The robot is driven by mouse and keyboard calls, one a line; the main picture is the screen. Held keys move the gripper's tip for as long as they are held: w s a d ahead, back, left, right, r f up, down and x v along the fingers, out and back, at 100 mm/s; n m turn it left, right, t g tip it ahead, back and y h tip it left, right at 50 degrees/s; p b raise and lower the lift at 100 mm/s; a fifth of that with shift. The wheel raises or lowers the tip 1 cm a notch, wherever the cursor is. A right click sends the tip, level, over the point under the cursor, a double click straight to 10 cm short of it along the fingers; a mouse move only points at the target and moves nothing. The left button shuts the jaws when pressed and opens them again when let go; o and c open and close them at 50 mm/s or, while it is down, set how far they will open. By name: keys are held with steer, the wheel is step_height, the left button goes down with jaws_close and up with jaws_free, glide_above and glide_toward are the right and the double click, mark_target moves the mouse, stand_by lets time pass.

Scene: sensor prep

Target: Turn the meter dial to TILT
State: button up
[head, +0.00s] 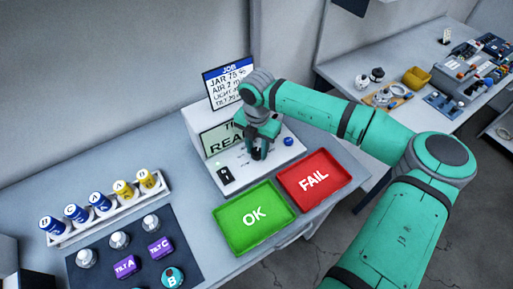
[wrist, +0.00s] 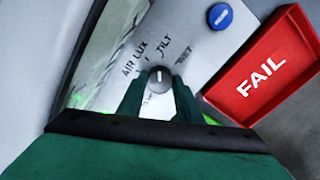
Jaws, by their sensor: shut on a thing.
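The meter (head: 196,121) is a white console with a sloped screen and a flat panel. The mark points roughly up in the wrist view, toward the TILT side. My gripper (wrist: 158,92) is shut on the dial, one finger on each side. In the head view my gripper (head: 258,152) comes down onto the panel and hides the dial. The screen shows text starting "TI" and "REA"; my arm covers the rest.
A blue button (head: 288,141) sits right of the dial. A green OK tray (head: 232,243) and a red FAIL tray (head: 340,178) lie in front. A rack (head: 75,232) of jars and a dark mat (head: 100,281) with sensors are at left. A JOB sign (head: 229,80) stands behind.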

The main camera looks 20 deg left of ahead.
mark_target(258, 151)
stand_by(0.3)
steer(key=o, duration=1)
steer(key=shift+o, duration=0.2)
step_height(258, 151, up, 11)
steer(key=shift+w+f, duration=0.1)
steer(key=shift+w, duration=0.05)
